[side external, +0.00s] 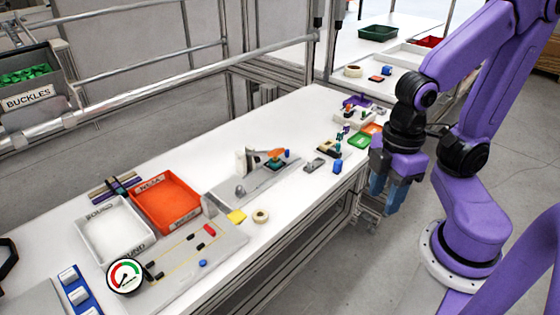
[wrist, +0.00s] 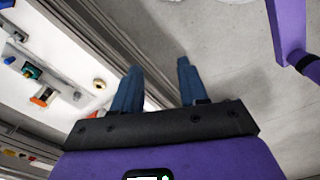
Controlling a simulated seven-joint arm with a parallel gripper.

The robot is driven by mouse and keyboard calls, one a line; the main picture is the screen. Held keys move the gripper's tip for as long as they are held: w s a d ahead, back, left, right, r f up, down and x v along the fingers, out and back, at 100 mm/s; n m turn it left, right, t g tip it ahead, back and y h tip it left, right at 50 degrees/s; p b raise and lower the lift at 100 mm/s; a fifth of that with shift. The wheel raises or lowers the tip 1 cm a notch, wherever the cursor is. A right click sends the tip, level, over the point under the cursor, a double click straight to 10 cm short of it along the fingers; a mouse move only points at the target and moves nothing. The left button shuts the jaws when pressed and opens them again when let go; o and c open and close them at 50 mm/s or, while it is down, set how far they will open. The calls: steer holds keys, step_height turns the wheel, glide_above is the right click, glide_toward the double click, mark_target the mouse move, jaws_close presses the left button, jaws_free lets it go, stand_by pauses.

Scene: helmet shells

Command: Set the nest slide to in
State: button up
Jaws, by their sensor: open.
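No part is labelled as the nest slide. A grey plate (side external: 228,190) on the bench carries a white upright bracket (side external: 243,160), an orange-topped piece (side external: 275,153) and a grey knob (side external: 240,191); I cannot tell which of these is the slide, or its setting. An orange piece (wrist: 42,97) also shows at the left of the wrist view. My gripper (side external: 386,200) has blue fingers and points down beyond the bench's front edge, right of the plate and apart from it. In the wrist view my gripper (wrist: 158,68) is open, with nothing between its fingers.
A red tray (side external: 165,203) and a white tray (side external: 116,232) stand on the left of the bench. A yellow block (side external: 236,216), a tape roll (side external: 260,216) and a blue piece (side external: 337,166) lie near the front edge. A gauge (side external: 125,276) shows at lower left. Open floor lies below my gripper.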

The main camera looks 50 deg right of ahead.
steer(key=shift+c, duration=1.1)
steer(key=w+a+r+m, duration=0.1)
steer(key=w+a+m, duration=0.1)
steer(key=w, duration=0.5)
steer(key=w+a+r+m, duration=0.1)
steer(key=w+a+m, duration=0.15)
steer(key=w, duration=0.45)
steer(key=w+d+m, duration=0.4)
steer(key=w, duration=0.8)
steer(key=m, duration=0.8)
glide_above(287, 150)
step_height(287, 150, down, 7)
step_height(287, 150, down, 17)
steer(key=shift+d+r, duration=0.1)
steer(key=shift+r, duration=0.05)
jaws_close()
